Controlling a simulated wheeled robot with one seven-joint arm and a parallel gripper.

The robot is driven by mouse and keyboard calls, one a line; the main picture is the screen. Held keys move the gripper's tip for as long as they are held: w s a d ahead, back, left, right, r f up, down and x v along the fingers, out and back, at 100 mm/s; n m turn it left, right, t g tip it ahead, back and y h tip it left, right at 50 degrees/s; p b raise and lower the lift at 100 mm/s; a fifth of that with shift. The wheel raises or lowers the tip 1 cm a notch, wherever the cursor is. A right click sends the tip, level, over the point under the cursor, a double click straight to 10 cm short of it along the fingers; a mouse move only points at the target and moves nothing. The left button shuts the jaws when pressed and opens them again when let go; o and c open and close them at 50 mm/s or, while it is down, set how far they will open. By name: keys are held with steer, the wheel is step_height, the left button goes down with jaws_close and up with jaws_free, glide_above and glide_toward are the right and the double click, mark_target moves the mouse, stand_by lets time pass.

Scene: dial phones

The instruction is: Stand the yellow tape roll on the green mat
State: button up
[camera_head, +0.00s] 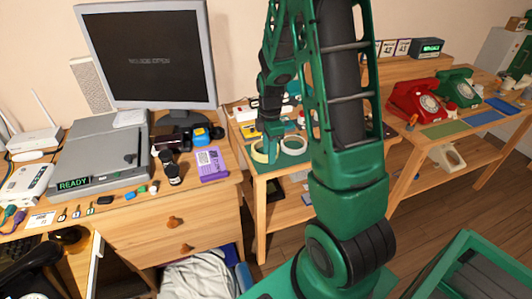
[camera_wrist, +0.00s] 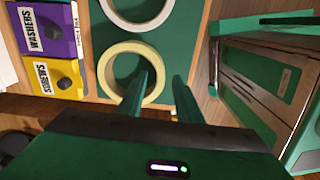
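The yellow tape roll (camera_wrist: 104,79) lies flat on a dark green surface, its hole facing up in the wrist view. It also shows on the small middle table in the head view (camera_head: 259,157). My gripper (camera_wrist: 160,80) is open above it. The left finger appears over or in the roll's hole and the right finger outside its rim. I cannot tell whether either touches. An olive green mat (camera_head: 445,129) lies on the right table beside blue mats. A dark green sheet (camera_wrist: 185,45) lies under the rolls.
A white tape roll (camera_wrist: 161,20) lies right beside the yellow one. Purple and yellow boxes labelled washers (camera_wrist: 48,28) and screws (camera_wrist: 55,78) stand to the left. Red (camera_head: 415,101) and green (camera_head: 455,86) phones stand behind the olive mat. My arm hides part of the middle.

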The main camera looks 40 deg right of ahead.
step_height(320, 180, up, 11)
steer(key=s+a+r+m, duration=0.1)
steer(key=s+r+m, duration=0.2)
steer(key=s+m, duration=0.7)
steer(key=s+a+r+m, duration=0.2)
steer(key=s+m, duration=0.8)
steer(key=s, duration=0.5)
steer(key=shift+s+a+r+m, duration=0.15)
steer(key=shift+s+r+m, duration=0.2)
steer(key=shift+r+m, duration=0.05)
steer(key=shift+w+f, duration=0.25)
steer(key=shift+w, duration=0.35)
steer(key=shift+s, duration=0.1)
